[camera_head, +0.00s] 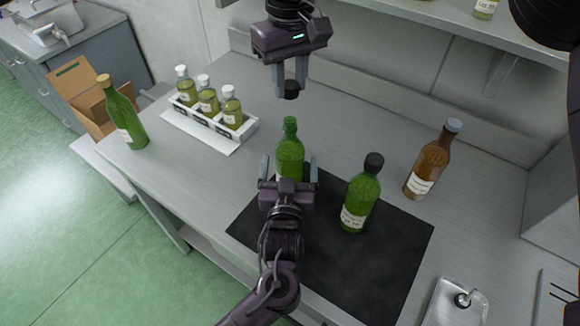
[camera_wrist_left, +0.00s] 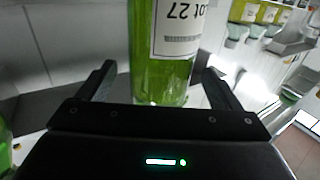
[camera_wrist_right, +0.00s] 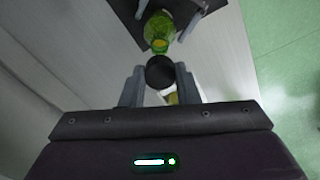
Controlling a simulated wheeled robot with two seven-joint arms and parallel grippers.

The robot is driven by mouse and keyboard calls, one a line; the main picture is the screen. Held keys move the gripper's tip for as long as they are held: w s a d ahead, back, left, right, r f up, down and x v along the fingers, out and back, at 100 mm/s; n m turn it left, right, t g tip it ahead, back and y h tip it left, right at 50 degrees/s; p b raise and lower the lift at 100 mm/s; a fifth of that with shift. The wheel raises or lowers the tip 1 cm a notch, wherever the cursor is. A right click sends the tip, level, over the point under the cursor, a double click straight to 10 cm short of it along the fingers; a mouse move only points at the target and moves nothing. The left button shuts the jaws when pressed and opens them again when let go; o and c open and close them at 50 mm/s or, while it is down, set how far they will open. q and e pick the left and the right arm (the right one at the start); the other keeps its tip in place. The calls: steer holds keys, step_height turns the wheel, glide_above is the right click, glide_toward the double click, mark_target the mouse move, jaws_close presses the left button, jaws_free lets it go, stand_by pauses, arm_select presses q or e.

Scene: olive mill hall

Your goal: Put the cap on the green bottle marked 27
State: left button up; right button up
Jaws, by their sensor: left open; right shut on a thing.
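The green bottle marked 27 (camera_head: 290,150) stands upright and uncapped on the far edge of the dark mat. Its label reads "Lot 27" in the left wrist view (camera_wrist_left: 178,30). My left gripper (camera_head: 287,168) is open, with its fingers on either side of this bottle and apart from it. My right gripper (camera_head: 291,78) is shut on the black cap (camera_head: 291,90) and holds it above and beyond the bottle's mouth. In the right wrist view the cap (camera_wrist_right: 160,72) sits between the fingertips, with the bottle neck (camera_wrist_right: 160,45) just past it.
A black-capped green bottle (camera_head: 361,196) stands on the dark mat (camera_head: 385,262). A brown bottle (camera_head: 431,162) stands right of it. A white rack (camera_head: 212,122) of small bottles and a corked green bottle (camera_head: 122,116) are left. A metal tray (camera_head: 447,306) lies at the front right. A shelf overhangs the back.

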mark_target(290, 121)
steer(key=shift+w+f, duration=0.1)
steer(key=shift+w, duration=0.05)
arm_select(q)
steer(key=w, duration=0.4)
steer(key=shift+w+d, duration=0.1)
steer(key=shift+w, duration=0.05)
steer(key=c, duration=1.4)
steer(key=shift+c, duration=0.4)
arm_select(e)
steer(key=shift+f, duration=2.45)
steer(key=shift+f, duration=0.9)
steer(key=shift+f, duration=0.6)
